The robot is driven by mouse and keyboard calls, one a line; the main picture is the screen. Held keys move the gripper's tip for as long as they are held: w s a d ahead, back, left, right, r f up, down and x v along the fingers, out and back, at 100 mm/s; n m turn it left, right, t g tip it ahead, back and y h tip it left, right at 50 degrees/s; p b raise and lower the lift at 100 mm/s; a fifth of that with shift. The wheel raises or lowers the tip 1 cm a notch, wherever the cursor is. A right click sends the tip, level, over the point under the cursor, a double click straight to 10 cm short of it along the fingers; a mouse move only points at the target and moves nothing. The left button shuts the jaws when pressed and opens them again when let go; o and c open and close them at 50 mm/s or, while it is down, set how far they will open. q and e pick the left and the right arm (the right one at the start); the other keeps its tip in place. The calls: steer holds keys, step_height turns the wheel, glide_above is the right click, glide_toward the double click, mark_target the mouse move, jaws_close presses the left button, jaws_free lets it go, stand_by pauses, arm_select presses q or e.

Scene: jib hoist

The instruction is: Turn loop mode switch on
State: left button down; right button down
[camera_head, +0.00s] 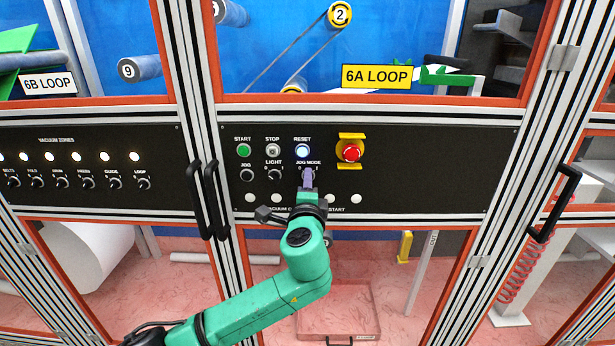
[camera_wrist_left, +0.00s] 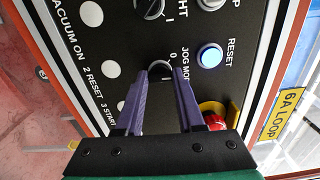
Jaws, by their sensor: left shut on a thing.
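The black panel (camera_head: 420,170) carries a rotary switch labelled JOG MODE, with 0 and I marks. No label reading "loop mode" shows on it. In the left wrist view the JOG MODE knob (camera_wrist_left: 160,69) sits between the purple fingertips of my left gripper (camera_wrist_left: 161,82). In the head view my left gripper (camera_head: 308,174) covers this knob from the front, and it is shut on it. The knob's exact setting cannot be told. A small switch labelled LOOP (camera_head: 142,183) is on the left panel, under VACUUM ZONES. My right gripper is not in view.
Black door handles (camera_head: 216,200) stick out left of my arm. The panel's right part is bare.

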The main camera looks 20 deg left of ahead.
arm_select(q)
steer(key=shift+m+p, duration=3.05)
steer(key=shift+m, duration=1.15)
steer(key=shift+f, duration=0.1)
steer(key=c, duration=0.5)
jaws_free()
steer(key=b+v, duration=0.4)
steer(key=v, duration=1)
steer(key=shift+s+d, duration=0.15)
steer(key=shift+s, duration=0.1)
